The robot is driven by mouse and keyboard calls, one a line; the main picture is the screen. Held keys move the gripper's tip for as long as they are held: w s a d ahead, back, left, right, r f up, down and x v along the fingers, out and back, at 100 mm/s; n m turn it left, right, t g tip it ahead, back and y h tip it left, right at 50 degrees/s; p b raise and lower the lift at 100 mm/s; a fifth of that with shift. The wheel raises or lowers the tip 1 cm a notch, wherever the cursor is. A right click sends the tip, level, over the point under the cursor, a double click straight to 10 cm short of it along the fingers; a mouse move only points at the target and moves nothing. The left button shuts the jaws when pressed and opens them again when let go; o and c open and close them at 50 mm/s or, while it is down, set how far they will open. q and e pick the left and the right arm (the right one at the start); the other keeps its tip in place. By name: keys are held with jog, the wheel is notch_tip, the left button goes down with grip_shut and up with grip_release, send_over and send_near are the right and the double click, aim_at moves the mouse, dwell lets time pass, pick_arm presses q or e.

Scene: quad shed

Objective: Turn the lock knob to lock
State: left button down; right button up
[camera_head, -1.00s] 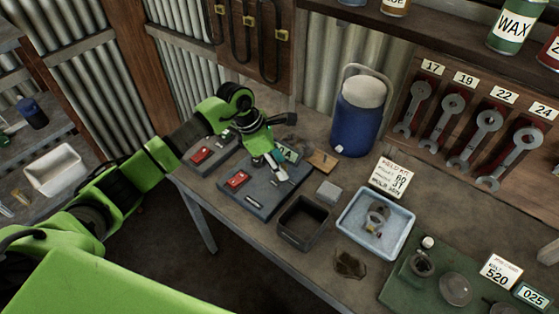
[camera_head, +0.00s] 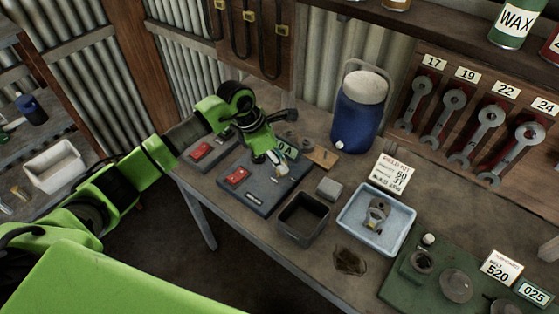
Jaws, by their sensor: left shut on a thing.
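A dark grey panel (camera_head: 250,190) lies on the workbench, with a red part (camera_head: 237,176) on its left side and a small pale label near its front edge. My left gripper (camera_head: 279,168) comes down over the panel's back right part. Its fingers are shut on what appears to be the lock knob, which is mostly hidden by the fingers, so its angle cannot be read. A green tag reading "9 A" (camera_head: 286,151) shows just behind the fingers. My right gripper is not in view.
A second panel with a red part (camera_head: 201,151) lies behind left. A dark open bin (camera_head: 303,217), grey block (camera_head: 329,189), blue tray (camera_head: 352,231) and wooden piece (camera_head: 323,157) are to the right. A blue jug (camera_head: 358,115) stands behind.

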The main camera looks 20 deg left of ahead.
pick_arm(q)
jog(key=n+t+y+b, duration=0.1)
jog(key=n+b, duration=0.1)
jog(key=n, duration=0.2)
jog(key=shift+d, duration=0.15)
jog(key=n+t+y+b, duration=0.1)
jog(key=n+b, duration=0.1)
jog(key=n, duration=0.2)
jog(key=shift+s+d+f+b, duration=0.1)
jog(key=shift+b, duration=0.25)
jog(key=n+y+b, duration=0.2)
jog(key=n+b, duration=0.2)
jog(key=n, duration=0.1)
jog(key=shift+d, duration=0.15)
jog(key=shift+n+y+b, duration=0.8)
jog(key=shift+n+b, duration=0.5)
jog(key=shift+n, duration=0.5)
jog(key=shift+r, duration=0.2)
jog(key=c, duration=1.8)
grip_release()
jog(key=shift+r, duration=0.1)
